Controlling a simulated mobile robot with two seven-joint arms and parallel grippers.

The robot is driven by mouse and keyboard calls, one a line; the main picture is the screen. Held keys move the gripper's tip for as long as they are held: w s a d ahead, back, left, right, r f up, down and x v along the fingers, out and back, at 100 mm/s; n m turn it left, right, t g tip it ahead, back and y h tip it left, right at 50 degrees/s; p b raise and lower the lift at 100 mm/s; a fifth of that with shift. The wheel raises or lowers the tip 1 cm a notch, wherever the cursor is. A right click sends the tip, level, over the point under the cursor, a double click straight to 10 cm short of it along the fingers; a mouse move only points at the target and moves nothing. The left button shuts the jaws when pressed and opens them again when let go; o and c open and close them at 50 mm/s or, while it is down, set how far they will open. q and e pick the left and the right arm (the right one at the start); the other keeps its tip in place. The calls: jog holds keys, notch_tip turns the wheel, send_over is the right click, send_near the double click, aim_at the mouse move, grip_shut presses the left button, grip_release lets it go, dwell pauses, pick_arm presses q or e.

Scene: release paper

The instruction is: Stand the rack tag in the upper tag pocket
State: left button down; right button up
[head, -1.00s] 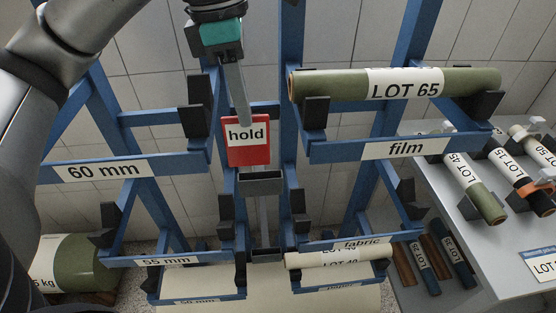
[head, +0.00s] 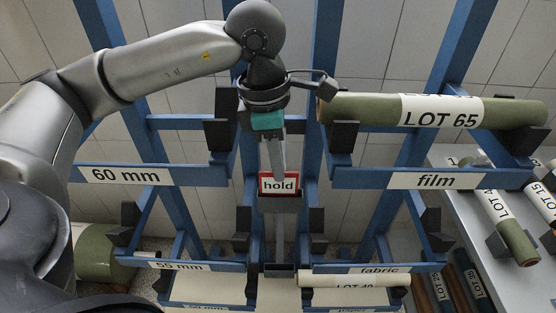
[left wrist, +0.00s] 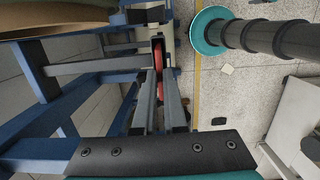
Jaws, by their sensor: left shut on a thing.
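The red rack tag (head: 279,184) with its white "hold" label stands upright at the centre of the rack in the head view. Its lower part is hidden behind the front wall of the upper grey tag pocket (head: 281,205), so it appears to sit inside it. My left gripper (head: 278,172) comes from above and is shut on the tag's upper part. In the left wrist view the tag (left wrist: 158,58) shows as a thin red edge between the fingers, with the pocket's dark rim around its far end. My right gripper is not in view.
A lower tag pocket (head: 279,270) sits below on the same post. Blue rack arms flank it, with the LOT 65 roll (head: 500,112) on the upper right arm and the LOT 40 roll (head: 354,281) lower down. A grey table (head: 470,205) with rolls stands at right.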

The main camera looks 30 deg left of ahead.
pick_arm(q)
jog(key=shift+f, duration=0.2)
jog(key=c, duration=1)
grip_release()
jog(key=shift+r, duration=0.1)
jog(key=shift+r, duration=0.25)
jog(key=r, duration=0.7)
jog(key=a+r, duration=0.1)
jog(key=r, duration=0.3)
jog(key=shift+s+r, duration=0.35)
jog(key=shift+s, duration=0.1)
